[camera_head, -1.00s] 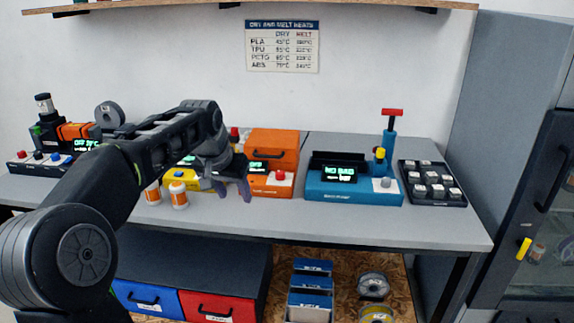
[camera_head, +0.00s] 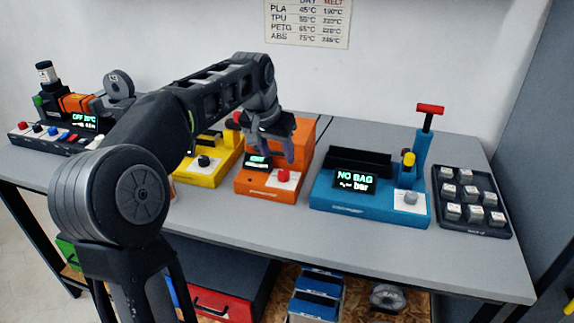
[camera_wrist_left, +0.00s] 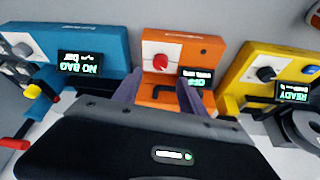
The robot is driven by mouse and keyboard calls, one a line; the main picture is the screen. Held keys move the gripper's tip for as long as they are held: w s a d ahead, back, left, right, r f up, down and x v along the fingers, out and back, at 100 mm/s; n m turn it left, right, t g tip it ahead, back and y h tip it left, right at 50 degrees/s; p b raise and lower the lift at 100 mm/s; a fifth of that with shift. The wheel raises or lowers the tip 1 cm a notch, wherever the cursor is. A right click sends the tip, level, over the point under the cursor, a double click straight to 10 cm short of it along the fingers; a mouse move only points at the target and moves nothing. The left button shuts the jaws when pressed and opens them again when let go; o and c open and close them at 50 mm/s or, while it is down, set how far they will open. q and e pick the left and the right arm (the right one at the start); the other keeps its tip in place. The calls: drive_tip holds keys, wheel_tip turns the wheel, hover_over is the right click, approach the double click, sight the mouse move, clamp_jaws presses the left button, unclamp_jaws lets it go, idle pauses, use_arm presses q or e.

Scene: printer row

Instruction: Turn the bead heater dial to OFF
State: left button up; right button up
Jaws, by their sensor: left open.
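An orange unit (camera_head: 306,137) stands on the bench with a red dial (camera_head: 283,176) on a white plate and a small lit display (camera_head: 257,161). I cannot read which device is the bead heater. My left gripper (camera_head: 275,150) is open and empty, hanging over the orange unit just behind the red dial, apart from it. In the left wrist view, upside down, the fingers (camera_wrist_left: 157,95) spread either side of the orange unit's front, with the red dial (camera_wrist_left: 161,62) between and beyond them. The display (camera_wrist_left: 193,76) is partly covered by a finger. My right gripper is out of view.
A yellow unit (camera_head: 201,176) with a black dial (camera_head: 203,161) stands left of the orange one. A blue unit (camera_head: 352,204) reading NO BAG, with a grey dial (camera_head: 411,197), stands right. A black tray (camera_head: 487,229) of grey blocks lies farther right. The bench front (camera_head: 330,245) is clear.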

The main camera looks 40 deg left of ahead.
sight(284, 172)
use_arm(q)
drive_tip(key=shift+x, duration=3.95)
clamp_jaws()
